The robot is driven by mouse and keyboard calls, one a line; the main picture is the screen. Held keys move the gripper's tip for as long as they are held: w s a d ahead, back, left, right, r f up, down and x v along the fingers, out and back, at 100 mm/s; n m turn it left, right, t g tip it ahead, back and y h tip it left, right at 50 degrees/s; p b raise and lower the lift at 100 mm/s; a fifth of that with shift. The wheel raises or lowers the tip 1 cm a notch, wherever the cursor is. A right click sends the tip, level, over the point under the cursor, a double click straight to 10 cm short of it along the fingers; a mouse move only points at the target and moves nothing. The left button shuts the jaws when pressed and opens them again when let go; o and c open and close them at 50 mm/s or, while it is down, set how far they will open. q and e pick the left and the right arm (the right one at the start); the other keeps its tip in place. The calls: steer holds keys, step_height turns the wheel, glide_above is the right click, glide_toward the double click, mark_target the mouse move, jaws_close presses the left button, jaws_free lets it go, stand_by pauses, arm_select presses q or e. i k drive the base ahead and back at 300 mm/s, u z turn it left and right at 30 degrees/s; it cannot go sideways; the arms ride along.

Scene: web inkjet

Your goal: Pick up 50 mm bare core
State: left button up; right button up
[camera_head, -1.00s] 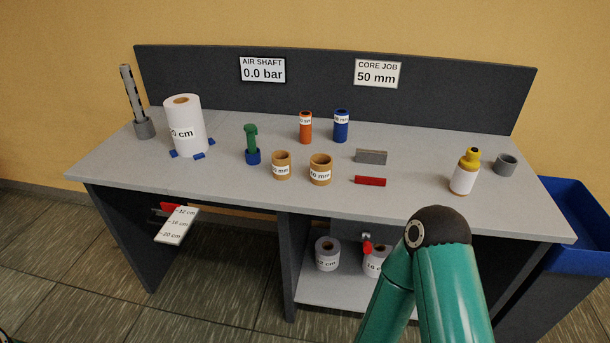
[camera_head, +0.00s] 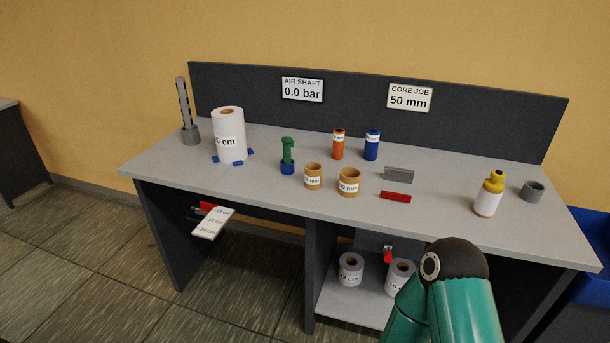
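Two brown cardboard cores stand upright side by side at the middle of the grey bench top. The left core (camera_head: 313,177) is slightly narrower. The right core (camera_head: 349,183) is a little wider. Both carry white labels ending in "mm", but their numbers are too small to read surely, so I cannot tell which is the 50 mm one. A sign (camera_head: 410,97) on the back panel reads "CORE JOB 50 mm". A green arm link of mine shows at the lower right, below the bench's front edge. Neither gripper is in view.
Behind the cores stand an orange cylinder (camera_head: 338,144) and a blue cylinder (camera_head: 371,145). A green tool in a blue base (camera_head: 287,156) is left of them. A grey block (camera_head: 399,174) and red bar (camera_head: 396,196) lie right, then a yellow-topped bottle (camera_head: 489,194). A white roll (camera_head: 229,134) stands left.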

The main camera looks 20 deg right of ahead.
mark_target(313, 176)
steer(key=i, duration=0.9)
steer(key=z, duration=0.05)
